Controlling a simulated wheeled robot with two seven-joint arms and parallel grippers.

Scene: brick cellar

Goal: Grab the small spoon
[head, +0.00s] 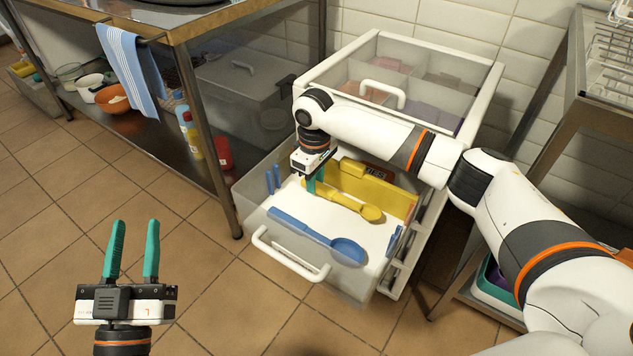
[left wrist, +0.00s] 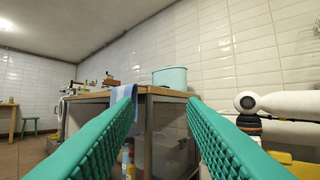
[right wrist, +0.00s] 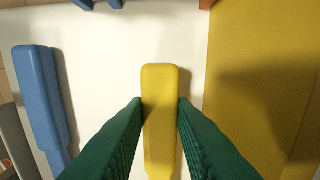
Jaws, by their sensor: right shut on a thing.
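A small yellow spoon (head: 371,213) lies in the open drawer (head: 268,218), its bowl toward the right. Its handle (right wrist: 160,85) points up between my fingers in the right wrist view. My right gripper (head: 312,186) reaches down into the drawer and is shut on that handle; I cannot tell whether the spoon touches the drawer floor. A larger blue spoon (head: 345,250) lies nearer the drawer front, apart from the fingers; its handle (right wrist: 40,95) also shows in the right wrist view. My left gripper (head: 134,225) is open and empty above the tiled floor.
Small blue items lie at the drawer's sides. A closed upper drawer (head: 350,75) sits behind. A metal table (head: 215,20) with a striped towel (head: 130,70) stands left. The floor in front is clear.

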